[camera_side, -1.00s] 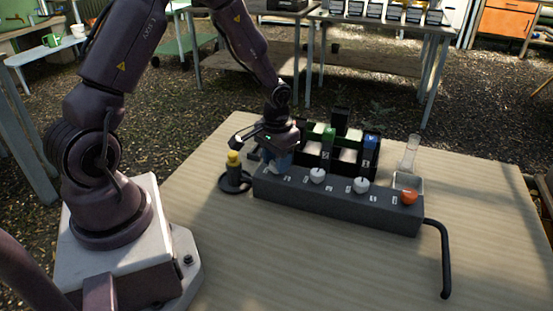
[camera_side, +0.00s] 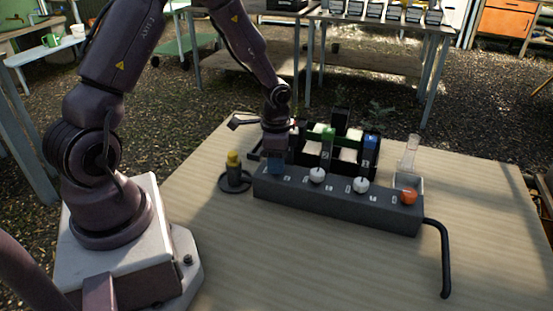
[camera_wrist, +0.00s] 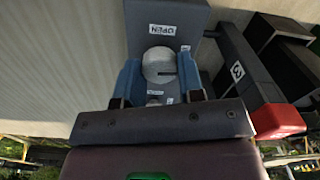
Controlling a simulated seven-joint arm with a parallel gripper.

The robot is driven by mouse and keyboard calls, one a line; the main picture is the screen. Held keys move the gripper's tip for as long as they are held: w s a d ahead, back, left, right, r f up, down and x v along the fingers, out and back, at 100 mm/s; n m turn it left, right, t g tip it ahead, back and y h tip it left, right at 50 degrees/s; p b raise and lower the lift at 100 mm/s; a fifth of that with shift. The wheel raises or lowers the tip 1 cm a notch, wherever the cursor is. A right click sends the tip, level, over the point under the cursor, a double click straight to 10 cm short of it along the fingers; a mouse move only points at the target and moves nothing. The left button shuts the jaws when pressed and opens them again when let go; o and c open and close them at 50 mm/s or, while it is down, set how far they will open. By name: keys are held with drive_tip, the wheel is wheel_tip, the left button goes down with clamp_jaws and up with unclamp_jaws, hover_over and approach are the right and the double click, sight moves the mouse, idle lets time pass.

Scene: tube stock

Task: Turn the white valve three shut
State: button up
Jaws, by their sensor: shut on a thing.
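A dark valve block (camera_side: 330,207) lies on the table with a row of round knobs. My gripper (camera_side: 277,166) points down over its left end, blue fingers low at the block. In the wrist view my gripper (camera_wrist: 160,82) is shut on a white valve knob (camera_wrist: 158,62), one blue finger on each side. A short dark mark on the knob points right. An OPEN label (camera_wrist: 162,29) sits above the knob, with small labels around it. My gripper hides this knob in the side view. A numbered tag (camera_wrist: 237,70), perhaps 3, shows right of the block.
Two more white knobs (camera_side: 317,175) and an orange knob (camera_side: 408,196) stand along the block. A black rack (camera_side: 345,155) is close behind. A yellow-topped post (camera_side: 233,172) stands left, a clear tube (camera_side: 411,152) right. A black pipe (camera_side: 445,260) leaves the right end. The front table is clear.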

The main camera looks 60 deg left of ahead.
drive_tip(key=shift+m, duration=0.6)
drive_tip(key=o, duration=0.9)
wheel_tip(320, 180, up, 13)
idle(0.3)
